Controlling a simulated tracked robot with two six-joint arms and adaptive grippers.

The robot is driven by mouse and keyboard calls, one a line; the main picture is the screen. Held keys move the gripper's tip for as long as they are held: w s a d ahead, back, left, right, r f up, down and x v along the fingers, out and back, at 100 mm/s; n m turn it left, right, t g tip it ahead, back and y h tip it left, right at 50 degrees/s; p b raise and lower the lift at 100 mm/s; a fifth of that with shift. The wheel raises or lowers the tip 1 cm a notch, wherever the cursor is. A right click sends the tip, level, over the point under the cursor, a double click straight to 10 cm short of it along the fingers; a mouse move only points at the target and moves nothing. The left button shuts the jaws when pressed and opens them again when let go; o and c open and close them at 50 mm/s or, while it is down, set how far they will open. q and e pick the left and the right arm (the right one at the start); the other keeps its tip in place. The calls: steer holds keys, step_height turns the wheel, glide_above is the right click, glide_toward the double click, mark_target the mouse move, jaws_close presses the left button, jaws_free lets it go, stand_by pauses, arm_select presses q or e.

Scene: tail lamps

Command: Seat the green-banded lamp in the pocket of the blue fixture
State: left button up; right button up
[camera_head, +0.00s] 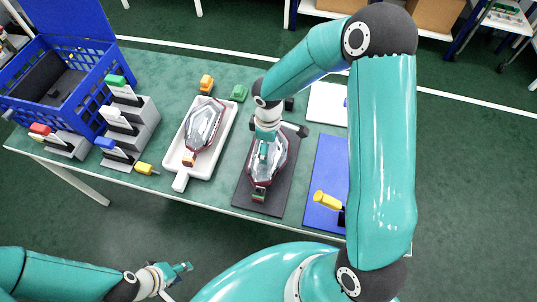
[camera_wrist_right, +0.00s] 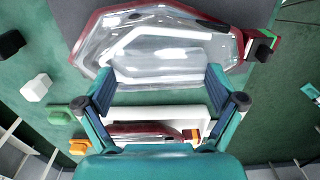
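The green-banded lamp (camera_head: 276,160), clear with a dark red rim, lies on a dark mat (camera_head: 246,183) in the head view. Its green-marked end points toward the table's front edge. In the right wrist view the lamp (camera_wrist_right: 165,50) fills the top, its green end (camera_wrist_right: 262,40) at right. My right gripper (camera_wrist_right: 160,85) is open over the lamp, its fingers apart; contact cannot be told. The blue fixture (camera_head: 325,165) lies right of the mat, with a yellow-handled clamp (camera_head: 327,201). My right arm covers part of it, and its pocket is not seen. My left gripper (camera_head: 180,280) is open and empty off the table's front.
An orange-banded lamp (camera_head: 203,127) lies in a white tray (camera_head: 181,180) left of the mat. Orange (camera_head: 206,83) and green (camera_head: 239,93) blocks stand behind. A blue crate (camera_head: 91,87) and grey stands (camera_head: 146,118) occupy the left. A white board (camera_head: 327,104) lies behind the fixture.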

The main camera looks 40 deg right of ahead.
steer(key=c, duration=0.7)
steer(key=shift+w+r, duration=0.1)
steer(key=shift+r, duration=0.1)
steer(key=shift+c, duration=0.2)
step_height(320, 180, up, 20)
steer(key=shift+b, duration=0.45)
